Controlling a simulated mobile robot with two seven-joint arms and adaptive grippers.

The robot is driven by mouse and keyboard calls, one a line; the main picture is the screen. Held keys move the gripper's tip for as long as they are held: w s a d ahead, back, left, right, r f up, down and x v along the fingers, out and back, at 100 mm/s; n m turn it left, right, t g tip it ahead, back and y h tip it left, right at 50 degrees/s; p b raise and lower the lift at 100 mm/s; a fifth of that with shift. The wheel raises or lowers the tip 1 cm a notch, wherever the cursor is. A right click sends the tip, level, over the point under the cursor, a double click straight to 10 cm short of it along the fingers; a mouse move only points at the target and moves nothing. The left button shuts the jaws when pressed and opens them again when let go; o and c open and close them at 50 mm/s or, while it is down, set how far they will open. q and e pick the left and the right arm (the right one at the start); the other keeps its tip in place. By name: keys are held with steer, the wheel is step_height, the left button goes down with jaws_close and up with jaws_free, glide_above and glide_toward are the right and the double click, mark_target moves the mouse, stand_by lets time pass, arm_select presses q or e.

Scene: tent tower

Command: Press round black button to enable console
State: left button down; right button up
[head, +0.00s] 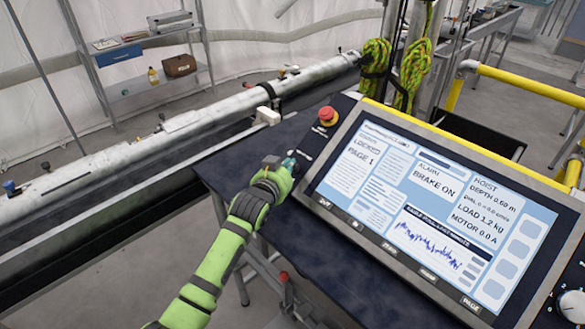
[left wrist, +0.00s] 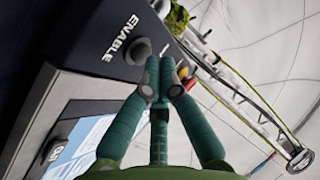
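The console (head: 345,110) has a dark sloped panel with a large lit screen reading "LOCKED", "PAGE 1" and "BRAKE ON". In the left wrist view, the round black button (left wrist: 138,51) sits on the console beside the word "ENABLE" (left wrist: 119,37). My left gripper (head: 290,163) is at the console's left edge, below the red button; it hides the black button in the head view. In the left wrist view, the teal fingers of my left gripper (left wrist: 160,65) are drawn together and empty, their tips just right of the black button. Contact cannot be told. My right gripper is not in view.
A red mushroom button (head: 328,115) stands at the console's upper left corner. A long metal pipe (head: 200,125) runs behind the console. Yellow rails (head: 530,85) stand at the right. A white knob (head: 572,305) is at the console's lower right.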

arm_select(q)
steer(key=shift+w+d+f+b, duration=0.15)
steer(key=shift+f+b, duration=0.1)
steer(key=shift+b, duration=0.1)
stand_by(0.6)
stand_by(0.3)
steer(key=shift+s+a+r+p, duration=0.35)
steer(key=shift+r+p, duration=0.3)
steer(key=shift+p, duration=0.45)
steer(key=shift+s+a+r+p, duration=0.1)
steer(key=shift+r+p, duration=0.3)
steer(key=shift+p, duration=0.2)
steer(key=r+p, duration=0.1)
steer(key=s+a+r+p, duration=0.1)
steer(key=p, duration=0.1)
steer(key=r+p, duration=0.1)
steer(key=p, duration=0.1)
steer(key=shift+s+a+r, duration=0.15)
steer(key=shift+s+a, duration=0.25)
